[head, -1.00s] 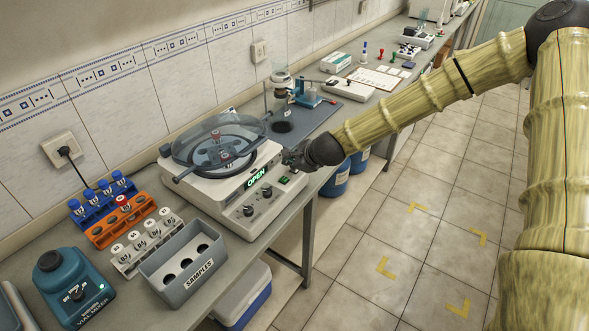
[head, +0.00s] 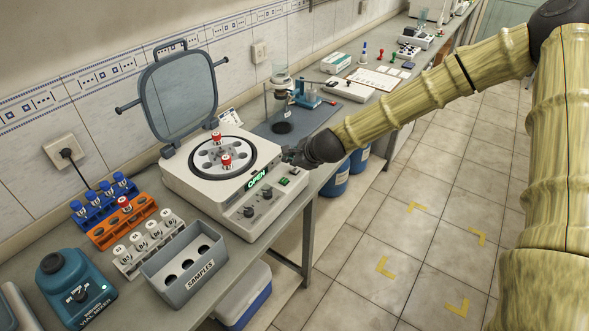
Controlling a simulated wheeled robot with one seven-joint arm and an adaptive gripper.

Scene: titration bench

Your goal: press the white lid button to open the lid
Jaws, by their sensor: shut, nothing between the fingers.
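The white centrifuge (head: 186,183) stands on the bench with its grey see-through lid (head: 181,97) raised upright at the back. Its display (head: 257,177) reads OPEN in green. Two red-capped tubes (head: 226,161) sit in the round rotor. On the front panel are two dark knobs (head: 250,211), a green button (head: 283,182) and a small pale button (head: 295,170) close to my gripper. My gripper (head: 289,156) is shut and empty, just above the panel's right end. Whether its tip touches the pale button cannot be told.
A grey SAMPLES box (head: 184,265), a white-capped vial rack (head: 147,243), an orange rack (head: 112,227), a blue rack (head: 96,203) and a teal vial mixer (head: 75,290) stand left of the centrifuge. A stand with glassware (head: 280,90) is behind my gripper.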

